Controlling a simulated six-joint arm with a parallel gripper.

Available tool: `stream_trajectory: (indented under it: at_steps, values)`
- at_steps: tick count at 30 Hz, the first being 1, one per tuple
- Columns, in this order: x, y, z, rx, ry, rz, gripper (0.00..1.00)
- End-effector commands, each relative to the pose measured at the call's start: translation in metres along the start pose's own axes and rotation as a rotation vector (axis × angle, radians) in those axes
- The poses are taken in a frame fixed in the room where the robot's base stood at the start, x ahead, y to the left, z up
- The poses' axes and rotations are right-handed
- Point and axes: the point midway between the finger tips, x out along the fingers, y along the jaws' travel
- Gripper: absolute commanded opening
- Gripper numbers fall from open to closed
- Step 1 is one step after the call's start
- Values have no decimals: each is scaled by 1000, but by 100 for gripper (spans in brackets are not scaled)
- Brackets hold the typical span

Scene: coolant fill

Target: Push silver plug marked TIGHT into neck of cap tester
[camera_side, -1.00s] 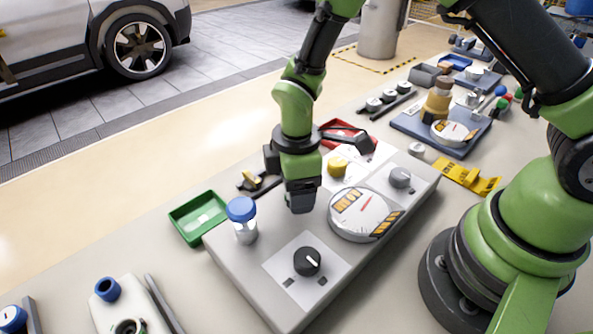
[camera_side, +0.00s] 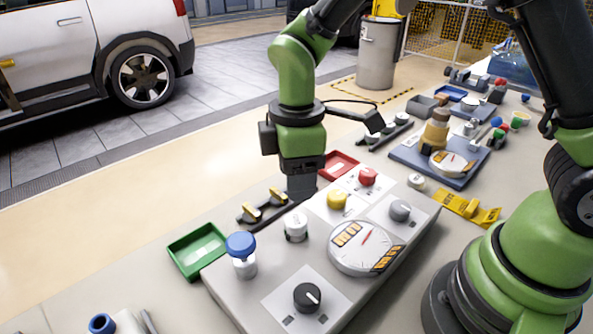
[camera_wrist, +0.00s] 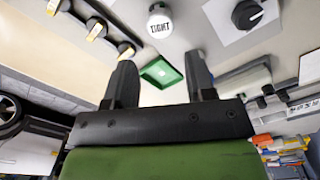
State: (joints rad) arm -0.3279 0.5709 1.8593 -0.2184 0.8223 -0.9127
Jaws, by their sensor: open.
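The silver plug (camera_side: 296,227) stands upright on the grey cap tester (camera_side: 225,288), behind the blue-topped part. Its top reads TIGHT in the wrist view (camera_wrist: 160,27). The neck under the plug is not visible, so I cannot tell how deep the plug sits. My gripper (camera_side: 301,197) is open and empty, beyond and above the plug in the side view. In the wrist view its two fingers (camera_wrist: 160,80) are apart with nothing between them, and the plug is beyond them.
A blue-topped part (camera_side: 241,246), a black knob (camera_side: 307,297), a round gauge (camera_side: 364,246) and yellow (camera_side: 338,199), red (camera_side: 368,176) and grey knobs (camera_side: 400,210) stand on the tester. A green tray (camera_side: 198,250) and a rack with yellow pieces (camera_side: 262,207) lie beside it.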

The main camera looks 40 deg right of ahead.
Motion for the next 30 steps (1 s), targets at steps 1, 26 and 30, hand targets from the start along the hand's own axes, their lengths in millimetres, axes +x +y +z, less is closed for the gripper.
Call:
stream_trajectory:
  at_steps: [1, 26, 30]
  values:
    - [3, 0, 0, 31, -2, -2, 39]
    - [66, 0, 0, 102, -3, -5, 0]
    - [68, 0, 0, 102, -3, -5, 0]
